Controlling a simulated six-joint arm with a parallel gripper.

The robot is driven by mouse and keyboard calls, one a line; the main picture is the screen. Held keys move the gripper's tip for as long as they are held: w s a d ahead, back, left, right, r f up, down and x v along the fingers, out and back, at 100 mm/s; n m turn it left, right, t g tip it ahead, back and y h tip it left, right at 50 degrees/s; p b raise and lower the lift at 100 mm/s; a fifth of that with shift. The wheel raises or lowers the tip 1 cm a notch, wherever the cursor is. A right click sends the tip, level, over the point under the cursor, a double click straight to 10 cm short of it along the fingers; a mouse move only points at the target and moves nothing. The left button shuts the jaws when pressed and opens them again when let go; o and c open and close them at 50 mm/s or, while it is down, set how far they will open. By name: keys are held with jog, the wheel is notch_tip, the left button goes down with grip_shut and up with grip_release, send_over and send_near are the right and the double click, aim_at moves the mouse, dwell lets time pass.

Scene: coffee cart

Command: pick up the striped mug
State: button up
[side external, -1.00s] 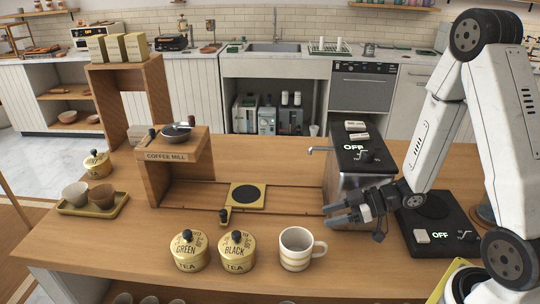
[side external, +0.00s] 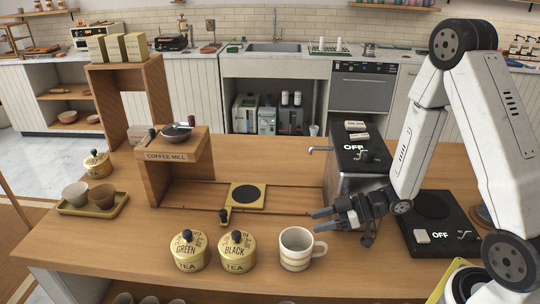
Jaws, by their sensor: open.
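The striped mug (side external: 296,250) stands upright on the wooden counter, white with yellowish bands, its handle pointing right. My gripper (side external: 318,221) is open and empty. In the picture its fingertips are just above and to the right of the mug's rim, pointing left. The fingers look apart from the mug, though the exact depth gap is hard to tell.
The black tea tin (side external: 237,251) stands close to the left of the mug, with the green tea tin (side external: 188,251) beyond it. A boiler with a tap (side external: 350,165) is behind my gripper. A black hot plate (side external: 440,222) sits to the right. Counter in front of the mug is clear.

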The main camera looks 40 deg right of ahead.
jog(key=shift+w+a, duration=0.1)
jog(key=shift+x, duration=2.5)
jog(key=shift+w+f, duration=0.1)
jog(key=shift+c, duration=0.2)
grip_shut()
